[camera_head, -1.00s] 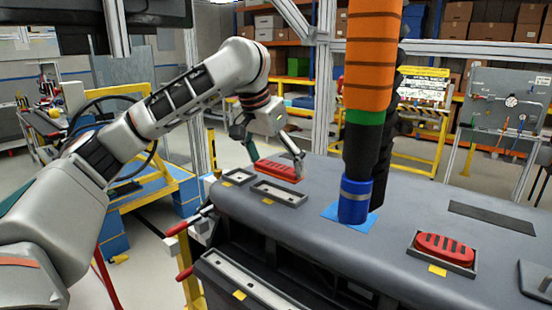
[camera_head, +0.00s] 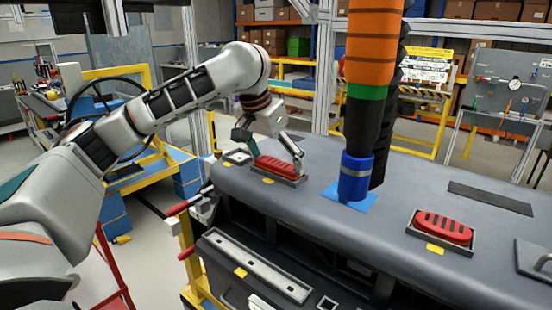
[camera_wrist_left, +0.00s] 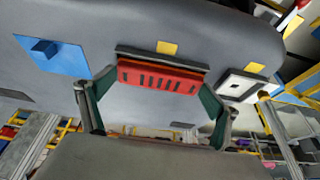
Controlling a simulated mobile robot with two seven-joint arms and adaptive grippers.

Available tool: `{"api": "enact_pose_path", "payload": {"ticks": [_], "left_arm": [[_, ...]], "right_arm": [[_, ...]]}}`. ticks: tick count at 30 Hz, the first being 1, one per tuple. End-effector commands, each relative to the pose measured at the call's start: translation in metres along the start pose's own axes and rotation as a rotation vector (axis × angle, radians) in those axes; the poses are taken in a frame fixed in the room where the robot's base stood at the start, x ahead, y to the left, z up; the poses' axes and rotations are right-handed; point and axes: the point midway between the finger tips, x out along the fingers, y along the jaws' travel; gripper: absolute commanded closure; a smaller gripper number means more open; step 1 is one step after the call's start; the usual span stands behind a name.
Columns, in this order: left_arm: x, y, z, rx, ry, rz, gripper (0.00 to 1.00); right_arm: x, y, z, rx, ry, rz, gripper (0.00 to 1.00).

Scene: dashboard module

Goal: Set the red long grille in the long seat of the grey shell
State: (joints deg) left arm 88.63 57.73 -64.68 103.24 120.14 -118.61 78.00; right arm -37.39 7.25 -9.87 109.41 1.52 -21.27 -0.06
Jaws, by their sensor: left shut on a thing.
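The red long grille (camera_head: 277,167) is between the fingers of my left gripper (camera_head: 277,164), which is shut on its two ends. The grille is at the long seat (camera_head: 291,183), a grey-rimmed recess on the top of the grey shell (camera_head: 330,232). The wrist view shows the slotted grille (camera_wrist_left: 160,78) with a finger at each end and the seat's dark rim (camera_wrist_left: 150,52) along one long side. The grille hides most of the seat, so I cannot tell whether it is fully down. My right gripper is not in view.
Another red grille (camera_head: 443,228) sits in a seat farther right.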

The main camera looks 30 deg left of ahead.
Motion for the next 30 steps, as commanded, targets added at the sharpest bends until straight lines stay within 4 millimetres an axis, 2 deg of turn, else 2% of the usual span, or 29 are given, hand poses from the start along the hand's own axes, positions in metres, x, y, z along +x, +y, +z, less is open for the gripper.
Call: {"api": "enact_pose_path", "payload": {"ticks": [3,4,5,13,17,30], "left_arm": [[0.000,0.000,0.000,0.000,0.000,0.000,0.32],[0.000,0.000,0.000,0.000,0.000,0.000,0.05],[0.000,0.000,0.000,0.000,0.000,0.000,0.00],[-0.001,0.000,0.000,0.000,0.000,0.000,0.00],[-0.009,0.000,-0.001,0.001,0.002,-0.001,0.00],[-0.086,0.000,-0.001,0.000,0.004,-0.002,0.00]], "right_arm": [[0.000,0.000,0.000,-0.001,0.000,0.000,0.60],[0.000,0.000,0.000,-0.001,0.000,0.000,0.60],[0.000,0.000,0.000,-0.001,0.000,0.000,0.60],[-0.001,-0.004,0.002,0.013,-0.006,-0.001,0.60],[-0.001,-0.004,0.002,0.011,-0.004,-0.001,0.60],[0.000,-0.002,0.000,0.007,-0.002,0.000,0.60]]}}
